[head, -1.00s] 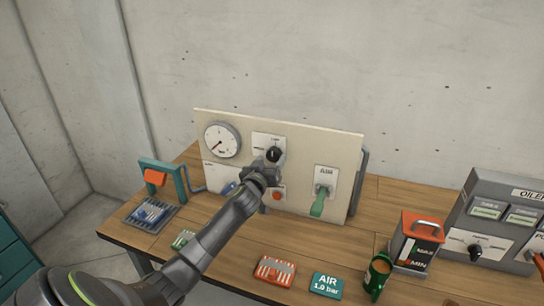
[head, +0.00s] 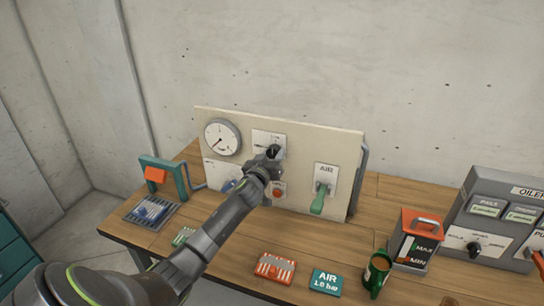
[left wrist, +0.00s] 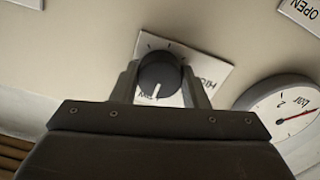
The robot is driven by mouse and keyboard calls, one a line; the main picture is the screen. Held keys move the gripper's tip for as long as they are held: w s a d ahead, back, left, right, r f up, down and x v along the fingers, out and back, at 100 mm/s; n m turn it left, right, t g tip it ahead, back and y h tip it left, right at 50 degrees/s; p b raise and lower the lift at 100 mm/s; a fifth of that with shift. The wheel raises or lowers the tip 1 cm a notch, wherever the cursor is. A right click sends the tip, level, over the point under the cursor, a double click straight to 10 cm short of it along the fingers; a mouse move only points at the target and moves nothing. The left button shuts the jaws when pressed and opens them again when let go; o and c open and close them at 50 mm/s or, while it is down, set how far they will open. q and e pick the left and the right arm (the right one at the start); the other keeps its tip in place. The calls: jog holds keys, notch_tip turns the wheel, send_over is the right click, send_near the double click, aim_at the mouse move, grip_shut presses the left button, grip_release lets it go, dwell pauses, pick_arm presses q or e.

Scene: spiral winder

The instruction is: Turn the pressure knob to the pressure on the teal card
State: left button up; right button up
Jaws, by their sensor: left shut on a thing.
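The black pressure knob (head: 273,151) is on a white plate on the upright cream panel (head: 300,150). My left gripper (head: 268,164) is at the knob and covers part of it. In the left wrist view the two fingers of the gripper (left wrist: 158,84) are shut on the knob (left wrist: 160,80), one on each side; its white pointer line shows. The round gauge (head: 222,138) is left of the knob; the gauge (left wrist: 288,110) also shows in the left wrist view with a red needle. The teal card (head: 326,282) on the table reads AIR and a bar value, its digits blurred. My right gripper is out of view.
A green-handled AIR lever (head: 320,198) and a red button (head: 278,190) are on the panel.

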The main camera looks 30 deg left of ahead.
pick_arm(q)
jog(key=shift+m, duration=1.4)
jog(key=m, duration=0.3)
jog(key=shift+m, duration=0.3)
jog(key=m, duration=0.3)
jog(key=shift+m, duration=0.3)
jog(key=shift+m+p, duration=0.5)
jog(key=shift+m, duration=1.3)
jog(key=o, duration=1)
jog(key=shift+c, duration=0.2)
jog(key=shift+s, duration=0.15)
